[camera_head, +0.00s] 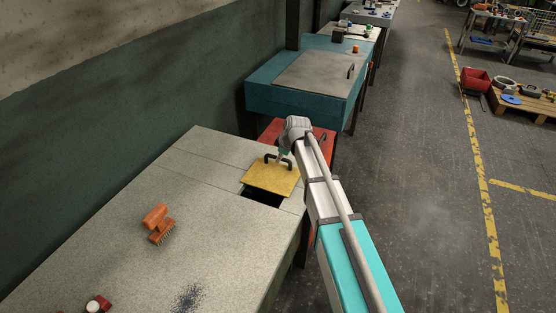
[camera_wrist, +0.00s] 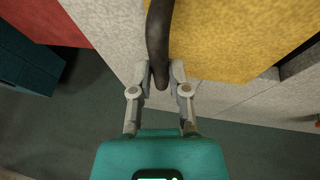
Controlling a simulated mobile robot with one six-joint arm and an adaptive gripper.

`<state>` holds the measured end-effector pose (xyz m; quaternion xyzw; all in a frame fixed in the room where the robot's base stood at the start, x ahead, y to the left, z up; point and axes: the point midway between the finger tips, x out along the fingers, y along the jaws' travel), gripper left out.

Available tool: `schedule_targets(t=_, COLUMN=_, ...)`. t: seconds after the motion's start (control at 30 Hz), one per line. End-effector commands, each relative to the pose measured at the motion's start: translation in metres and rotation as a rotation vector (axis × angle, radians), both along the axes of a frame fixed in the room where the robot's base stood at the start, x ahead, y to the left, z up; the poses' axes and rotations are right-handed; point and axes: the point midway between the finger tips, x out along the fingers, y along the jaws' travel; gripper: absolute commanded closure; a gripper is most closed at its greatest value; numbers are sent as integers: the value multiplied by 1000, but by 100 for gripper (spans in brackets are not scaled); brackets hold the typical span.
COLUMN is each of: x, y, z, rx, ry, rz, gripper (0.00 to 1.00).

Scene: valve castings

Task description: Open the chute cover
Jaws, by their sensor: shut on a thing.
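The chute cover (camera_head: 270,180) is a flat yellow plate with a dark arched handle (camera_head: 267,158) at its far side. It lies at the right part of the grey speckled bench top. A dark opening (camera_head: 262,198) shows along the cover's near edge, so part of the chute is uncovered. My gripper (camera_head: 285,155) is at the handle. In the wrist view my gripper (camera_wrist: 161,78) is shut on the dark handle (camera_wrist: 157,35), with a finger on each side, and the yellow cover (camera_wrist: 235,35) shows to the right. How far the opening runs under the cover is hidden.
An orange brush (camera_head: 157,222) lies on the bench top (camera_head: 120,230), left of the cover. A red and white item (camera_head: 97,304) sits at the near edge. A red unit (camera_head: 270,131) and a teal bench (camera_head: 275,90) stand beyond. Open floor (camera_head: 420,180) lies to the right.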

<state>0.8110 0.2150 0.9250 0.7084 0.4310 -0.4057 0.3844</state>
Motion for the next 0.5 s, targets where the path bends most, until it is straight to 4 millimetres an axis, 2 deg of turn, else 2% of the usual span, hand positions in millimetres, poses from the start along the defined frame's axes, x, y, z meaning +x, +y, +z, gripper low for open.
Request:
schedule_targets(t=0.03, x=16, y=-4, z=0, rx=-1, ry=-1, rz=-3, gripper=100)
schedule_targets(t=0.23, x=54, y=-18, z=0, rx=-1, ry=-1, rz=-3, gripper=100)
schedule_targets(t=0.33, x=63, y=-22, z=0, rx=0, ry=-1, rz=-2, gripper=100)
schedule_targets(t=0.5, x=64, y=-23, z=0, rx=0, ry=-1, rz=0, gripper=100)
